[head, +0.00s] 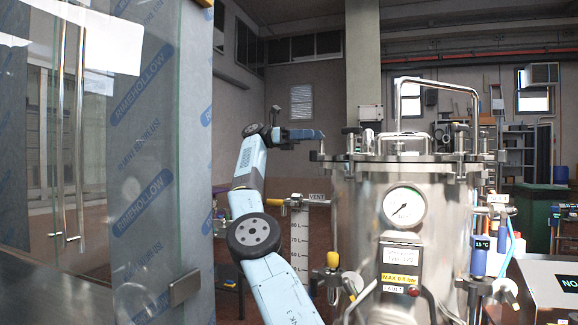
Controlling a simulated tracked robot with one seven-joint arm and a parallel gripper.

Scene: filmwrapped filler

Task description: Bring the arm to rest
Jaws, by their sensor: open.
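My arm (247,185) rises from the bottom centre in light blue links with dark round joints, bending up and then right. My gripper (318,135) is at its end, level with the lid of the steel vessel and just left of it in the picture. It looks small and dark here. I see nothing held in it. Whether it touches the vessel's lid edge cannot be told from this view.
A steel pressure vessel (445,215) with a gauge (404,207), clamps and a top handle stands right of the arm. A glass door (130,140) with film printing and metal bar handles fills the left. A steel box (545,285) is at lower right.

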